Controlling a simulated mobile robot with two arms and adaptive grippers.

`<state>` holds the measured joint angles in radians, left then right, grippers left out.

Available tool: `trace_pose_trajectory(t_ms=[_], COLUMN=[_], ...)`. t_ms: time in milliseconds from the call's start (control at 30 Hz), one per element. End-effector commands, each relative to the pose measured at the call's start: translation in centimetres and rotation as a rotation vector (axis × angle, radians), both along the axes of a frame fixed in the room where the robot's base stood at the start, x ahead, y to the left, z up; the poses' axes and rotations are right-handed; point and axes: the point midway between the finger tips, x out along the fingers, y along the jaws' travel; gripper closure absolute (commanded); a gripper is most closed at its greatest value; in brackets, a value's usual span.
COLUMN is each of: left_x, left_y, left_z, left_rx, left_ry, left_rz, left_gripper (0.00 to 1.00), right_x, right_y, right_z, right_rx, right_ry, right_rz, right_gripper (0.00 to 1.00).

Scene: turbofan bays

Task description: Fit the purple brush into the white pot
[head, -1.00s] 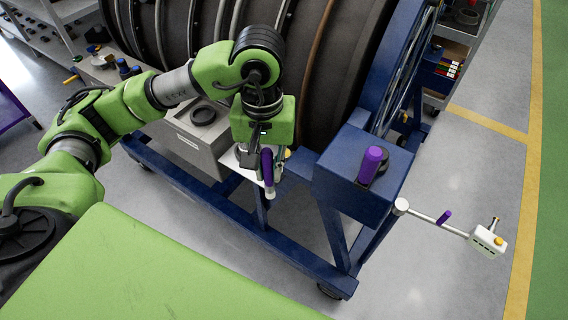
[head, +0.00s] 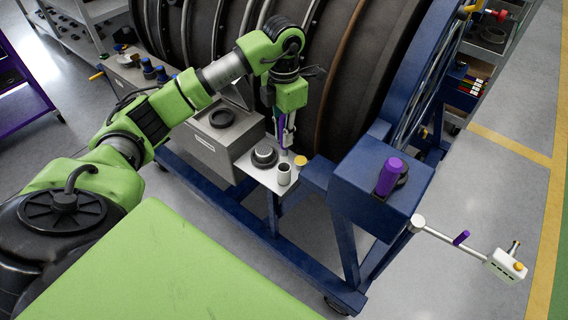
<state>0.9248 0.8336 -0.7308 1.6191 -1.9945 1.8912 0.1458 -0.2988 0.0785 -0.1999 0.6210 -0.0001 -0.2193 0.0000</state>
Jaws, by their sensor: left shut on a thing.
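My left gripper (head: 286,113) is shut on the purple brush (head: 282,126), which hangs roughly upright with its pale end down. The white pot (head: 284,176) is a small cup with a dark open top. It stands on a small pale shelf (head: 256,174) at the side of the blue stand. The brush is above and behind the pot in the picture, apart from it as far as I can see. The gripper's fingers are small and partly hidden. My right gripper is not in view.
A dark round part (head: 264,156) and a yellow-topped thing (head: 300,161) flank the pot. A blue block with a purple cylinder (head: 389,177) is to the right. A grey box (head: 213,142) is to the left. The large dark engine casing (head: 345,70) rises close behind.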

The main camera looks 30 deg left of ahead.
Motion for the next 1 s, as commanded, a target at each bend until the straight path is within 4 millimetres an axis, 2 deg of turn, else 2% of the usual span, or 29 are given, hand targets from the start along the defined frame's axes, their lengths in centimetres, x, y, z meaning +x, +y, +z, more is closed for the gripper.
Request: trace_pose_trajectory(t_ms=[200,433,600,1000], left_x=[-0.2,-0.1,-0.2,-0.1], left_y=[0.0,-0.1,-0.1,0.0], left_z=[-3.9,-5.8,-8.2,-9.3], left_rx=[0.0,0.0,0.0,0.001], left_ry=[0.005,0.002,0.004,0.001], left_rz=[0.0,-0.002,-0.002,-0.003], left_gripper=[1.0,1.0,1.0,1.0], right_x=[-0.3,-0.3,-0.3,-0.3], right_y=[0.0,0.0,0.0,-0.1], right_z=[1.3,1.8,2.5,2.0], right_rx=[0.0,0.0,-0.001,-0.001], right_ry=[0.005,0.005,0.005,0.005], right_rz=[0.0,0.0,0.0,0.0], right_gripper=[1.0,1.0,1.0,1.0])
